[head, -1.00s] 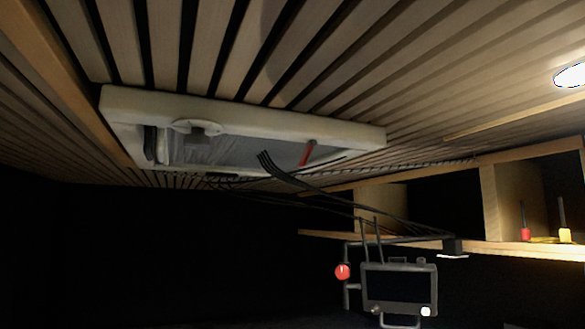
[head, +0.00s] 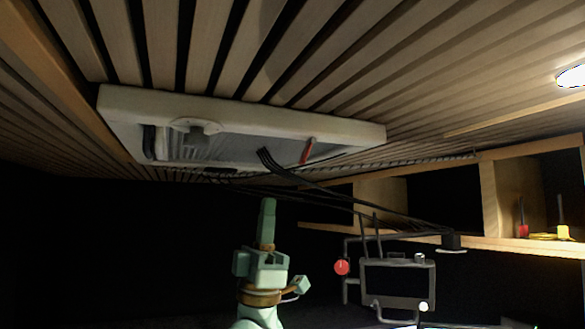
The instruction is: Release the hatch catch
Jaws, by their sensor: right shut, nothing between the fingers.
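A roof hatch with a white frame (head: 330,128) is set in the slatted ceiling at upper left of the head view. A red lever (head: 306,151) sits on its right part, tilted. A grey knob on a round white base (head: 197,131) sits on its near left edge. I cannot tell which of these is the catch. My right gripper (head: 268,203) points up below the hatch, its fingers together, empty and apart from the hatch. My left gripper is not in view.
Black cables (head: 320,188) hang from the hatch and run right, close to my right gripper. A monitor on a bracket (head: 398,283) with a red knob (head: 342,267) stands to the right. A wooden shelf (head: 490,200) holds small tools. A lamp (head: 570,76) shines at upper right.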

